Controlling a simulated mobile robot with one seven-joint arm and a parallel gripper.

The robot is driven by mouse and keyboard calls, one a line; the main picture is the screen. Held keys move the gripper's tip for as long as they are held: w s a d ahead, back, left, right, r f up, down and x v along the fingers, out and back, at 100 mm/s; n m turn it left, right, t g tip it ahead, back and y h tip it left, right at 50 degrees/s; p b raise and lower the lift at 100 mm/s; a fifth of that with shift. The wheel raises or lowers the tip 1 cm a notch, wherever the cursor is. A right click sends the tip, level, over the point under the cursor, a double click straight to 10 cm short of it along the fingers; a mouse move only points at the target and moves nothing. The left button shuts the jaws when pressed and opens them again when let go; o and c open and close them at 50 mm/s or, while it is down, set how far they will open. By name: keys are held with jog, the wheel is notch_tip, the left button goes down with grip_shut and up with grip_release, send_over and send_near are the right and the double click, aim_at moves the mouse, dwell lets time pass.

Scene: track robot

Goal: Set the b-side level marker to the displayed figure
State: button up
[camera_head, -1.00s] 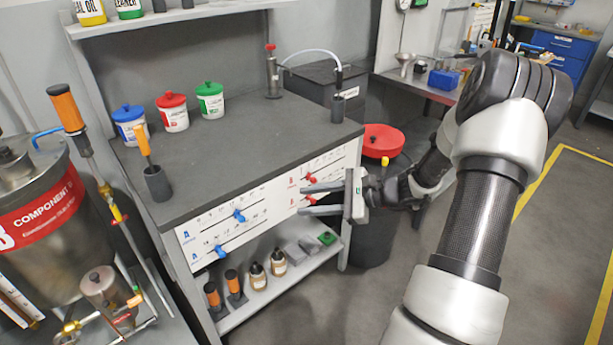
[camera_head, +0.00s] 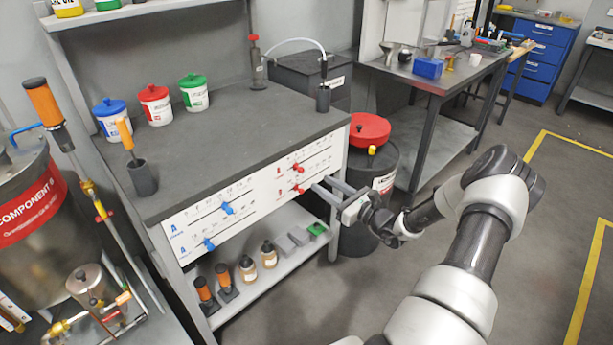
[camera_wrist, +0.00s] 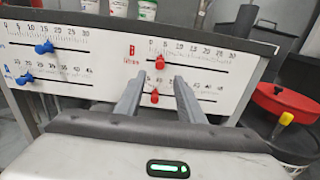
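A white scale panel (camera_head: 250,195) on the bench front carries two red sliders on the B side and two blue sliders on the A side. The upper red slider (camera_head: 299,168) and lower red slider (camera_head: 298,189) sit near the low ends of their slots. In the wrist view the upper red slider (camera_wrist: 160,62) is just beyond my fingertips, and the lower red slider (camera_wrist: 155,97) shows between the fingers. My gripper (camera_head: 322,188) is open, pointing at the panel from the right. Contact with a slider cannot be told. No displayed figure is legible.
The blue sliders (camera_head: 227,208) are left of the red ones. Bottles and blocks stand on the lower shelf (camera_head: 290,258). A drum with a red lid (camera_head: 369,130) stands close right of the panel. The bench top (camera_head: 230,140) holds lidded tubs. Floor at the right is clear.

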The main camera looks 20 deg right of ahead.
aim_at(302, 171)
jog(key=b+x, duration=0.1)
jog(key=x, duration=0.7)
jog(key=shift+w+a, duration=0.15)
jog(key=shift+w, duration=0.15)
grip_shut()
